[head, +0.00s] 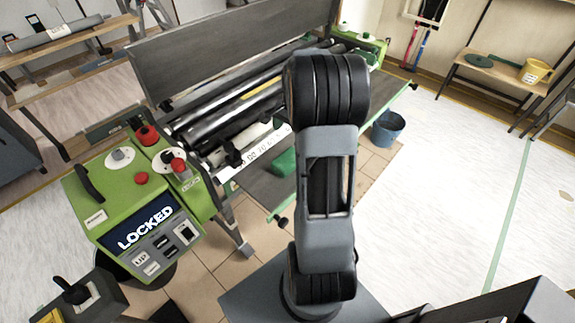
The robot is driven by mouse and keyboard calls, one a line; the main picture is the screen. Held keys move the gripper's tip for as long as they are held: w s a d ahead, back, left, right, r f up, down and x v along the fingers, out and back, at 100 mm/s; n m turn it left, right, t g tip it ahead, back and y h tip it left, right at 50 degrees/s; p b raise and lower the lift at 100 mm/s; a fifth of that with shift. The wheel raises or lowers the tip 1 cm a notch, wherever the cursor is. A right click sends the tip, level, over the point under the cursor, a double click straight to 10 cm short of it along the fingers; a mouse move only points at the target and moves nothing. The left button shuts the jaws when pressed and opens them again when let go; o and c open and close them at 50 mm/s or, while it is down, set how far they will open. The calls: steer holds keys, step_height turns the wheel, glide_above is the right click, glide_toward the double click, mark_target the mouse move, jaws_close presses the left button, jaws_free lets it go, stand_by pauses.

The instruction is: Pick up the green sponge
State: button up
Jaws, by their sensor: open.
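A green block that looks like the green sponge (285,163) lies on the grey tray along the front of the pasting machine, left of my upright arm. My arm stands in the middle of the head view and hides part of the machine and tray. My gripper does not show in this view, so its place relative to the sponge cannot be seen.
The green control box (120,195) with a "LOCKED" display stands left of the tray. A blue bucket (388,128) is on the floor to the right. A wooden shelf (490,70) holds a yellow jug (536,71). The pale floor at right is clear.

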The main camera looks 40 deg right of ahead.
mark_target(288, 158)
steer(key=f, duration=0.4)
steer(key=a+f, duration=0.1)
steer(key=f, duration=0.3)
steer(key=f+p, duration=0.1)
steer(key=f, duration=0.4)
steer(key=shift+s+a, duration=0.15)
steer(key=shift+a, duration=0.1)
steer(key=c, duration=1)
